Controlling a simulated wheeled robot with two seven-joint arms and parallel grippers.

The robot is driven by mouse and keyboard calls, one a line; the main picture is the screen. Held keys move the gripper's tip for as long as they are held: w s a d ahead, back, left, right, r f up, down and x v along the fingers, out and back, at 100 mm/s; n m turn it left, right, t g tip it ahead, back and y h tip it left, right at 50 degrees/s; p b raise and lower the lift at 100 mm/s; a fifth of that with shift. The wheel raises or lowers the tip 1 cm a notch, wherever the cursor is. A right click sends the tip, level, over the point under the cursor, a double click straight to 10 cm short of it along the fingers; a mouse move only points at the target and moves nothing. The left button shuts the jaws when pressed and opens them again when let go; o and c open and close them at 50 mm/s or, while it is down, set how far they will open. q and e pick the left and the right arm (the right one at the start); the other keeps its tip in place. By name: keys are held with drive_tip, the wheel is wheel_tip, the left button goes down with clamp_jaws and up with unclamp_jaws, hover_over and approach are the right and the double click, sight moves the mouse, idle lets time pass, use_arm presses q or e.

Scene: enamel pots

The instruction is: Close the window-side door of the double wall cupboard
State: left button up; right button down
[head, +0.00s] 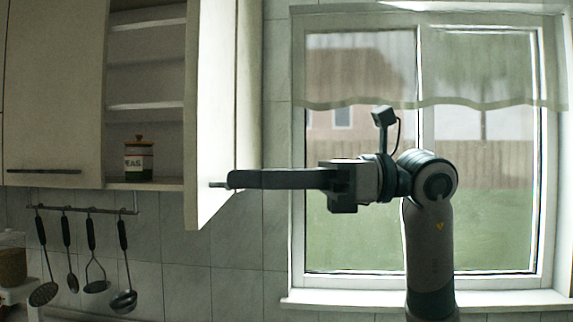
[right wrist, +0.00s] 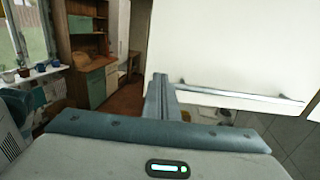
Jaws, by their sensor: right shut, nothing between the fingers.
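The double wall cupboard (head: 145,55) is at the upper left of the head view, its left door (head: 50,80) shut. The window-side door (head: 212,110) stands open, swung out towards me; its outer face fills the upper right of the right wrist view (right wrist: 235,45). Its bar handle (right wrist: 240,92) runs along the lower part of that face. My right gripper (head: 229,180) is shut and empty, pointing left at the lower part of the door, close to the handle. I cannot tell whether the fingertips touch the door. My left gripper is not in view.
A labelled jar (head: 139,160) stands on the cupboard's bottom shelf. Several utensils hang from a rail (head: 85,210) below. The window (head: 420,200) with its short curtain is behind my right arm. The space under the open door is clear.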

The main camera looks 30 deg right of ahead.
sight(203, 179)
drive_tip(key=p+x, duration=0.1)
drive_tip(key=x, duration=0.1)
drive_tip(key=shift+w+a, duration=0.15)
drive_tip(key=shift+a, duration=0.35)
drive_tip(key=shift+w+a, duration=0.1)
